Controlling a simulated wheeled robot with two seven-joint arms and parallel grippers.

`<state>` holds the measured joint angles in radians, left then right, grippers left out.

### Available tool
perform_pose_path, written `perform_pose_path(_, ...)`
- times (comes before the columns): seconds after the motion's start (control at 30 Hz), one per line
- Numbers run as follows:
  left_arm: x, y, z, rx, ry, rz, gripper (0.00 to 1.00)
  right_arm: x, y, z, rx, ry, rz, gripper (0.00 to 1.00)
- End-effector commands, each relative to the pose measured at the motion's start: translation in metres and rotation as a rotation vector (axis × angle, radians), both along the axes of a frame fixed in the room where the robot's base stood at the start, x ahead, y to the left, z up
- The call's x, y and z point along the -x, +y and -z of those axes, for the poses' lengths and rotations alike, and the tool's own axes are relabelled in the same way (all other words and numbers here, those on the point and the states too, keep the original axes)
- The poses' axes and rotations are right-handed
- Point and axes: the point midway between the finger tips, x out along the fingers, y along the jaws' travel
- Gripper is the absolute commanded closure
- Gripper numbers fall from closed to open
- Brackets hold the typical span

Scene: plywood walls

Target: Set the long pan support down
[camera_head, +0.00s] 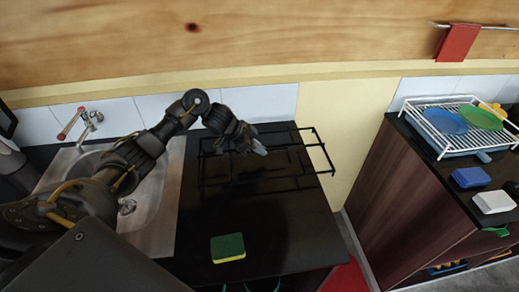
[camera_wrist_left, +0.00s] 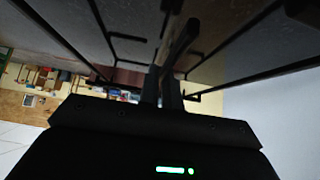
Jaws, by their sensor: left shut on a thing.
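The long pan support (camera_head: 324,150) is a thin black wire frame over the dark countertop (camera_head: 290,230). Its right end reaches past the countertop's right edge in the head view. My left gripper (camera_head: 258,147) is shut on one of its bars, near the middle of the frame. In the left wrist view the fingers (camera_wrist_left: 163,88) close on a dark bar of the pan support (camera_wrist_left: 182,42), with other bars spreading to both sides. I cannot tell whether the frame touches the surface below. My right gripper is not in view.
A green and yellow sponge (camera_head: 228,247) lies near the front of the countertop. A sink (camera_head: 158,215) with a tap (camera_head: 90,118) is at the left. Across a gap at the right, a cabinet carries a dish rack (camera_head: 440,150) with plates, a blue sponge (camera_head: 470,177) and a white block (camera_head: 493,202).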

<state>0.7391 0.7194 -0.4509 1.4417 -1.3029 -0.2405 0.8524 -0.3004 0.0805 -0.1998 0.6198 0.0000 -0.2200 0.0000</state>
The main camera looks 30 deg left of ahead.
Motion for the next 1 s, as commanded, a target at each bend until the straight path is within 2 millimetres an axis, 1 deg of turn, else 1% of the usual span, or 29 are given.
perform_pose_path(0.07, -0.0014, -0.0002, 0.0008, 0.003, -0.006, -0.001, 1.0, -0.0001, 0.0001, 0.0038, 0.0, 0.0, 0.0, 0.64)
perform_pose_path(0.53, -0.0013, -0.0003, 0.001, 0.002, -0.005, 0.0, 1.0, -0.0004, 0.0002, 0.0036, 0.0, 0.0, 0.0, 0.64)
perform_pose_path(1.0, -0.0011, -0.0004, 0.0089, 0.002, -0.005, 0.0, 1.0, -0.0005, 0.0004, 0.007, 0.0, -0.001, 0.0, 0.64)
